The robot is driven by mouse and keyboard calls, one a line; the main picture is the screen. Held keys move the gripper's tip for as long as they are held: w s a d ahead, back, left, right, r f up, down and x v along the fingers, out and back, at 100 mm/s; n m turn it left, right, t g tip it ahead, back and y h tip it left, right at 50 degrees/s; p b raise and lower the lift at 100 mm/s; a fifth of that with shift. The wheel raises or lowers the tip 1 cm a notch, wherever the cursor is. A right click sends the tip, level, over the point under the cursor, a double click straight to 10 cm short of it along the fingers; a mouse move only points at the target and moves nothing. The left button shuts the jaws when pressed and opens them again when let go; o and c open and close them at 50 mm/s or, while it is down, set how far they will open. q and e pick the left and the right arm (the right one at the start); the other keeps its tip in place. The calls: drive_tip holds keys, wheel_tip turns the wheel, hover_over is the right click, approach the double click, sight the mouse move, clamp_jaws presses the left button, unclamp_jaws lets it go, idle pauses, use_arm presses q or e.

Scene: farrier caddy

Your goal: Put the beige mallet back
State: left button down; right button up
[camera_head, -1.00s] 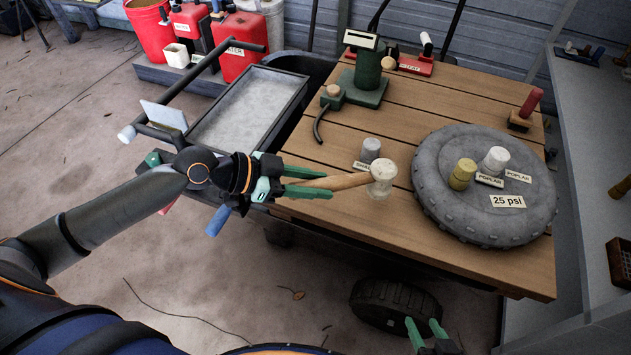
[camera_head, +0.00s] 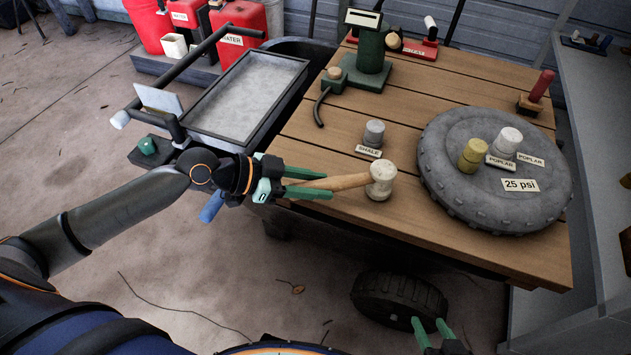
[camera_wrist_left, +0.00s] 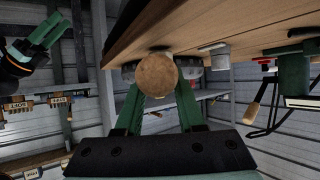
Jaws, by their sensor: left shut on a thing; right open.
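The beige mallet has a wooden handle (camera_head: 338,182) and a pale cylindrical head (camera_head: 381,181). My left gripper (camera_head: 305,184) is shut on the handle at the left edge of the wooden table. The mallet head is over the tabletop near its front left; I cannot tell whether it touches the wood. In the left wrist view the round handle end (camera_wrist_left: 156,75) sits between the green fingers and hides the head behind it. My right gripper (camera_head: 432,328) is open and empty, low in front of the table by a dark wheel.
A grey cylinder (camera_head: 374,133) with a "SHALE" label stands just behind the mallet head. A round grey "25 psi" cushion (camera_head: 455,205) carries a yellow (camera_head: 472,155) and a whitish cylinder (camera_head: 506,142) labelled "POPLAR". A green stand (camera_head: 369,60) is at the back. A grey tray (camera_head: 245,98) lies left.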

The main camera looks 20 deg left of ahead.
use_arm(q)
drive_tip(key=shift+f+b, duration=0.45)
idle(0.4)
drive_tip(key=c, duration=0.5)
unclamp_jaws()
drive_tip(key=shift+o, duration=0.3)
drive_tip(key=shift+f, duration=0.15)
drive_tip(key=shift+s+a+r, duration=0.2)
drive_tip(key=shift+a, duration=0.15)
drive_tip(key=p+v, duration=0.2)
drive_tip(key=v, duration=0.9)
drive_tip(key=shift+s+a+r, duration=0.2)
drive_tip(key=shift+a, duration=0.05)
